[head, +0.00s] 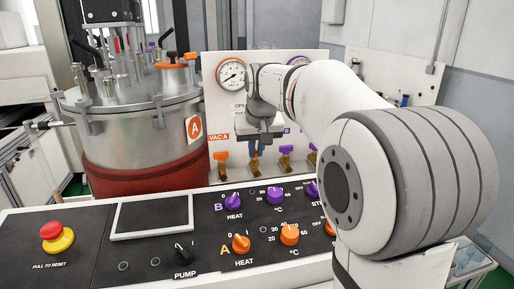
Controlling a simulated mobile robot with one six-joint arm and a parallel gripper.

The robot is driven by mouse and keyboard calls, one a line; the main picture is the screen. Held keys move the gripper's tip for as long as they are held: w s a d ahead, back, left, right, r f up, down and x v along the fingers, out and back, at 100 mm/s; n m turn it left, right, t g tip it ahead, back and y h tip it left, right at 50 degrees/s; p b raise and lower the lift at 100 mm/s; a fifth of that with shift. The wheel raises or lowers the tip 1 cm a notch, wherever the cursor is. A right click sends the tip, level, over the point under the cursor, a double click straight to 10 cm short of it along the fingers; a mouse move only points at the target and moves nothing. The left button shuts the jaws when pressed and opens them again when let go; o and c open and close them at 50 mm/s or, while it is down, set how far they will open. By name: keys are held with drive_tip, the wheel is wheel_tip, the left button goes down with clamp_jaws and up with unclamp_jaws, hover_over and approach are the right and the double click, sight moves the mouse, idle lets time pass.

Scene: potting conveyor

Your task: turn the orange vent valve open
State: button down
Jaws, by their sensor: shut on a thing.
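My gripper (256,147) is in front of the white valve panel (224,103), pointing down at the second valve from the left. Its fingers are shut on the orange vent valve (261,154), whose handle shows only as a small patch of orange between and beside them. The gripper body covers most of the lettering above this valve, and the handle's exact angle cannot be told. The brass valve body below it is partly visible.
Left of my gripper is another orange-handled valve (221,156) under the label VAC A. Close on the right is a purple-handled valve (286,149). The steel tank (134,128) stands at left. The control console (70,210) with knobs and a red emergency button (52,230) lies in front.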

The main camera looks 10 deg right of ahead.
drive_tip(key=c, duration=1.5)
unclamp_jaws()
drive_tip(key=v, duration=0.7)
drive_tip(key=shift+s+r, duration=0.25)
drive_tip(key=shift+r, duration=0.1)
